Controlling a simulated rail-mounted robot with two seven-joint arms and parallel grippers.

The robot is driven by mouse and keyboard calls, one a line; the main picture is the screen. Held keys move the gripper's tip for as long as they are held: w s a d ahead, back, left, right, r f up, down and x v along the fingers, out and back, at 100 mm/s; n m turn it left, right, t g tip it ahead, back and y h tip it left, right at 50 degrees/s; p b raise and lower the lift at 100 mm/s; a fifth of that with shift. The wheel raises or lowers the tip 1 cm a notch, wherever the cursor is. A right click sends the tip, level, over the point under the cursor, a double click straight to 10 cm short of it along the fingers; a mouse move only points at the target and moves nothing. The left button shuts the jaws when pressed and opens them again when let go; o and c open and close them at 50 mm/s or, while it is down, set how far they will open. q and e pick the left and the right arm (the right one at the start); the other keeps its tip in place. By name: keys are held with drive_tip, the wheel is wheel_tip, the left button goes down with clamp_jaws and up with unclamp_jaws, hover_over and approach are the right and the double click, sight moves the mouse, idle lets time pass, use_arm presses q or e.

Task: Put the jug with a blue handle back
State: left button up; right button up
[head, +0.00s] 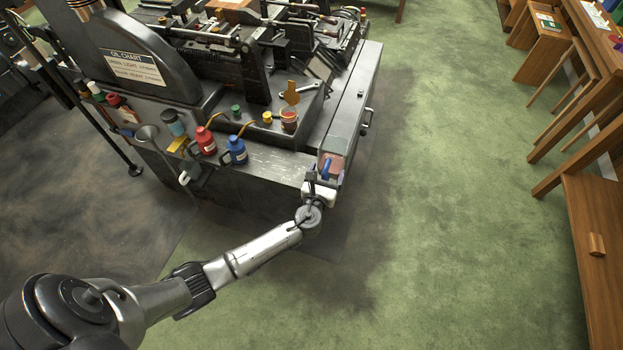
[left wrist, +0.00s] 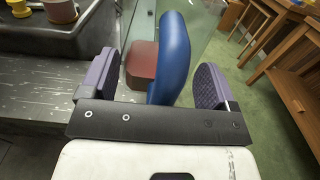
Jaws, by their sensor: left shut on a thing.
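The jug (head: 334,146) is clear, with reddish contents low inside and a blue handle (head: 326,168). It is at the front right corner of the machine; I cannot tell whether it rests on the ledge or hangs beside it. My left gripper (head: 322,182) is shut on the blue handle. In the left wrist view the handle (left wrist: 172,58) stands between the two purple-grey finger pads, with the reddish contents (left wrist: 141,62) behind it. My right gripper is not in view.
A red can (head: 206,141) and a blue can (head: 237,150) stand on the machine's front ledge (head: 275,166). A container with brownish-red contents (head: 289,119) stands on the machine's upper surface, near a spanner (head: 300,90). Green floor to the right is open up to wooden benches (head: 595,240).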

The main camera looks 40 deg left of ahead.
use_arm(q)
drive_tip(key=a+f, duration=0.1)
drive_tip(key=a, duration=0.1)
drive_tip(key=a+f+b, duration=0.1)
drive_tip(key=a, duration=0.1)
drive_tip(key=a+f, duration=0.1)
drive_tip(key=a, duration=0.1)
drive_tip(key=shift+s+f, duration=0.15)
drive_tip(key=shift+f, duration=0.15)
drive_tip(key=shift+f+b, duration=1.1)
drive_tip(key=shift+f, duration=0.9)
drive_tip(key=shift+f, duration=0.2)
drive_tip(key=o, duration=0.9)
drive_tip(key=shift+o, duration=0.2)
drive_tip(key=shift+r, duration=0.1)
